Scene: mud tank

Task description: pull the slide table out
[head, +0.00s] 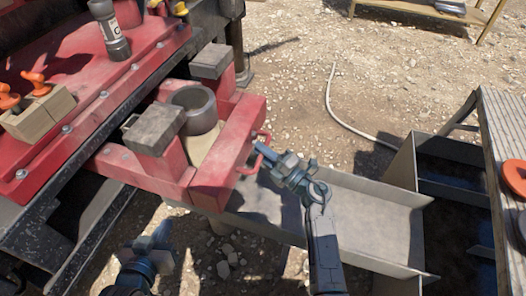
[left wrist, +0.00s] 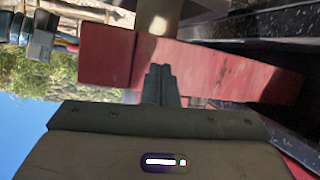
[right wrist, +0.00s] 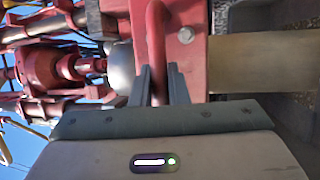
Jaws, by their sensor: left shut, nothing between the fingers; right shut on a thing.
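The red slide table (head: 228,160) juts out from the red rig deck at the centre of the head view. It carries two grey-topped blocks and a grey round collar. On its front end is a red bar handle (head: 250,168). My right gripper (head: 266,158) is shut on this handle. In the right wrist view the red bar (right wrist: 157,40) runs down between the fingers (right wrist: 159,84). My left gripper (head: 160,240) is shut and empty, low in the head view, apart from the slide table. Its closed fingers (left wrist: 160,84) show before a red beam in the left wrist view.
The red deck (head: 70,95) holds a flashlight (head: 110,30) and orange-handled tools (head: 36,82). A grey metal trough (head: 370,205) lies right of the slide table, leading to a dark tank (head: 455,215). A wooden table (head: 505,120) stands far right. Gravel ground lies beyond.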

